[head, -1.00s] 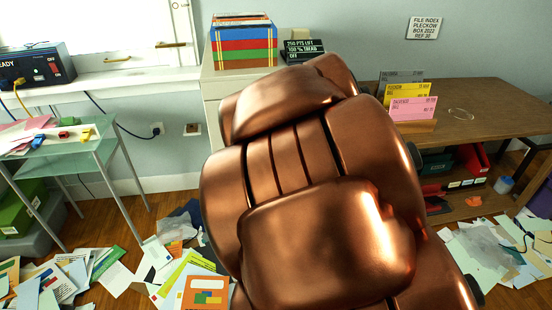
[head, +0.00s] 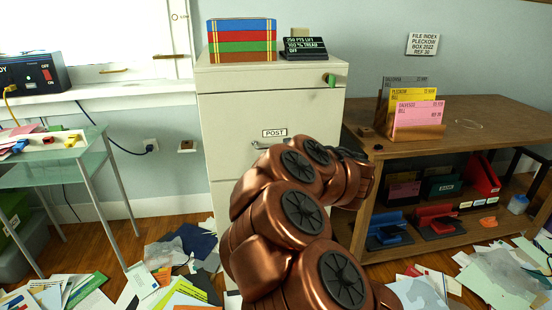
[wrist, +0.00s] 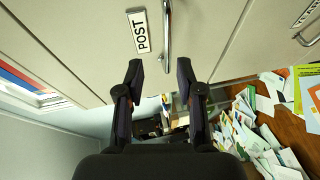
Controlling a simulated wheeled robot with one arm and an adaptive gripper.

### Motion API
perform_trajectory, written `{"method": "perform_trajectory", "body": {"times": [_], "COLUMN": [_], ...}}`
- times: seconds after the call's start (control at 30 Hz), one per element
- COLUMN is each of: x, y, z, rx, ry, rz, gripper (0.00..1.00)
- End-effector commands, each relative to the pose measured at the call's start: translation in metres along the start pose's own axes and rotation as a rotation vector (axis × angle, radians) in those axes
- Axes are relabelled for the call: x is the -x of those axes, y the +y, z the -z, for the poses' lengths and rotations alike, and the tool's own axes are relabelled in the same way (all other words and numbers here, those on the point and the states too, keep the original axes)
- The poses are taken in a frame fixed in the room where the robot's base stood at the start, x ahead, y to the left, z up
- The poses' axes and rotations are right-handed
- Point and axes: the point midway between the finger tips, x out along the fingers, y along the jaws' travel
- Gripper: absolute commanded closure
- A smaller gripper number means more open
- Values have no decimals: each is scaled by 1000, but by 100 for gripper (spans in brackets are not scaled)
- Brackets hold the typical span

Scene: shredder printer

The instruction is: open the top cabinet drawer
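The cream cabinet's top drawer (head: 230,112) is shut flush and bears a POST label (head: 274,133). Its metal bar handle (head: 262,146) is partly hidden by my copper arm in the head view. In the wrist view the handle (wrist: 167,35) runs upright beside the POST label (wrist: 139,32), on the drawer front (wrist: 90,40). My gripper (wrist: 160,78) is open and empty. Its fingertips straddle the line of the handle near its lower end, with no visible contact; the depth between them is hard to tell. In the head view the fingers are not clearly visible.
A green-tagged lock (head: 331,80) is at the cabinet's top right. Striped boxes (head: 242,42) and a black sign (head: 304,48) stand on top. A wooden desk (head: 470,112) is at right, a glass table (head: 70,160) at left. Papers (head: 165,270) litter the floor.

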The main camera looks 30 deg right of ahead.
Motion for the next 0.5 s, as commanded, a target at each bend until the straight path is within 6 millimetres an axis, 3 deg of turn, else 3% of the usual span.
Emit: {"method": "perform_trajectory", "body": {"times": [0.07,0.27,0.5], "x": [-1,-8,-32], "y": [-9,-11,-12], "z": [1,4,6], "rx": [6,9,8], "ry": [20,34,38], "rz": [6,8,7], "gripper": [63,63,63]}}
